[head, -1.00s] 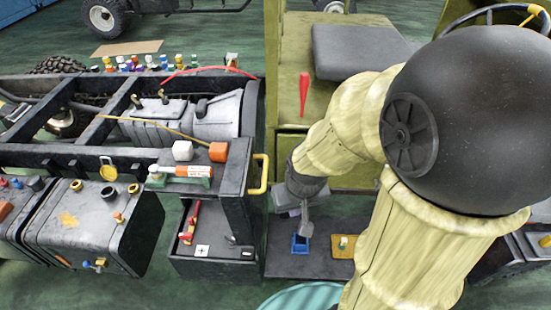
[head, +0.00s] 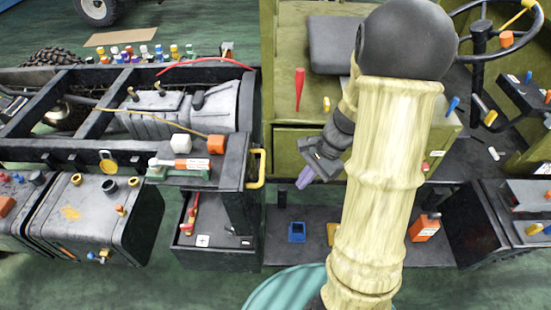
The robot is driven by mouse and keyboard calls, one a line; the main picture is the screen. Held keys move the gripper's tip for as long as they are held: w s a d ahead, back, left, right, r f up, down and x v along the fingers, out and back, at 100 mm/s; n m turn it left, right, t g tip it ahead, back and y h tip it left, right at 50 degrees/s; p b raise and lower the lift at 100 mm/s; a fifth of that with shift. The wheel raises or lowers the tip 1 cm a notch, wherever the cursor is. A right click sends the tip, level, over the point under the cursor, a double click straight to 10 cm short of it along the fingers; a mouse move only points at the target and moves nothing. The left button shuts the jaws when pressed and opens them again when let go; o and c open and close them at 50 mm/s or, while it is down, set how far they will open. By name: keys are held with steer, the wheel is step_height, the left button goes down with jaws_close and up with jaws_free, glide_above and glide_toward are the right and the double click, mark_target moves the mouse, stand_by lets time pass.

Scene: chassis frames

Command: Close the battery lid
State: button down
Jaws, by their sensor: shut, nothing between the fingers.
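An open dark box (head: 216,262), probably the battery box, stands left of the middle. Inside show a red part (head: 191,215) and a white plate with a dark mark (head: 203,240). A dark upright panel (head: 237,210) stands at its right side, with a yellow handle (head: 256,170) near the top; I cannot tell for sure whether this is the lid. My gripper (head: 304,179) is shut and empty, in the air to the right of the handle and apart from it. Its fingers point down and left.
A blue open container (head: 297,232) sits on the low dark platform (head: 277,255) below my gripper. A green cabinet (head: 290,150) is behind it. An orange box (head: 424,228) is at right.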

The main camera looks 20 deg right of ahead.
steer(key=w+d+r+m+t+y+p, duration=0.1)
steer(key=w+d+r+m+t+y, duration=0.1)
steer(key=w+d+m, duration=0.4)
steer(key=shift+d+m+t+y, duration=0.2)
steer(key=shift+m+t+y, duration=0.65)
steer(key=shift+y, duration=0.25)
steer(key=shift+w+a+f, duration=0.1)
steer(key=shift+w, duration=0.1)
steer(key=a+r+p+x, duration=0.2)
steer(key=p+x, duration=0.2)
steer(key=x, duration=0.8)
steer(key=shift+a+p, duration=0.2)
steer(key=shift+p, duration=0.1)
steer(key=shift+w, duration=0.3)
